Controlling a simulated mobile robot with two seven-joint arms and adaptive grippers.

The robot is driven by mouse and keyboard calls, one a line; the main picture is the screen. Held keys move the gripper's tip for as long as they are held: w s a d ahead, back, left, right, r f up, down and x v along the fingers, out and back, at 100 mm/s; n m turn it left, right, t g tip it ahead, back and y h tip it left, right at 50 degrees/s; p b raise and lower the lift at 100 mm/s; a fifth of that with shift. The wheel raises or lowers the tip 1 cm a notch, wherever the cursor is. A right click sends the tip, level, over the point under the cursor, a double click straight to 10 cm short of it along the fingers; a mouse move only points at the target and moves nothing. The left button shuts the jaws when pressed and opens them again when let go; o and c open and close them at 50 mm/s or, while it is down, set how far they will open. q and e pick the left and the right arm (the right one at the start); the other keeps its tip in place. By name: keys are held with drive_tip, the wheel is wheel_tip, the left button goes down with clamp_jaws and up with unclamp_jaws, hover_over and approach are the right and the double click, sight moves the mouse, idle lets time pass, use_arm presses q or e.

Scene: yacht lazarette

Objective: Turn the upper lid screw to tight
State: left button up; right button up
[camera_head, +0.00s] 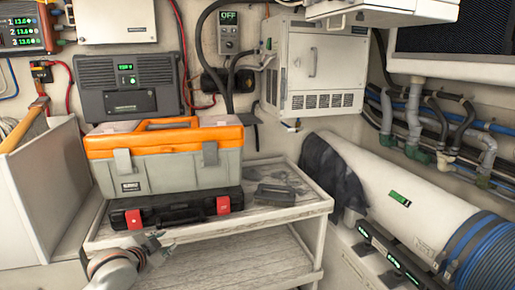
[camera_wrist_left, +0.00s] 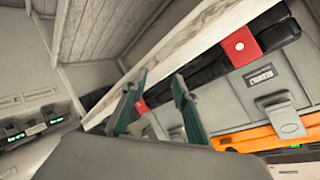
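No lid screw is clear enough to make out in either view. A white louvred cabinet (camera_head: 330,65) with a vertical handle hangs on the back wall. Small fittings show on its left side, too small to identify. My left gripper (camera_head: 157,240) is low in front of the cart, well below and left of this cabinet. In the left wrist view its two green-tipped fingers (camera_wrist_left: 157,92) stand apart with nothing between them. My right gripper is in neither view.
A grey toolbox with an orange lid (camera_head: 165,155) sits on a black case with red latches (camera_head: 176,207) on the cart (camera_head: 262,215). A dark flat object (camera_head: 275,195) lies beside it. A white cylinder (camera_head: 400,190) is at right, pipes (camera_head: 414,115) behind.

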use_arm(q)
drive_tip(key=s+d+f+n, duration=0.2)
drive_tip(key=s+f, duration=0.6)
drive_tip(key=s, duration=0.3)
drive_tip(key=s+d+f+n+g+h, duration=0.1)
drive_tip(key=s+d+f, duration=0.2)
drive_tip(key=s+f, duration=0.6)
drive_tip(key=s+d+f+n+h, duration=0.1)
drive_tip(key=s+d+f+n, duration=0.1)
drive_tip(key=s+f, duration=0.6)
drive_tip(key=s+d, duration=0.1)
drive_tip(key=s, duration=0.5)
drive_tip(key=shift+s+f+n+g, duration=0.15)
drive_tip(key=shift+f+n+g, duration=0.15)
drive_tip(key=shift+g, duration=0.1)
drive_tip(key=shift+d, duration=0.1)
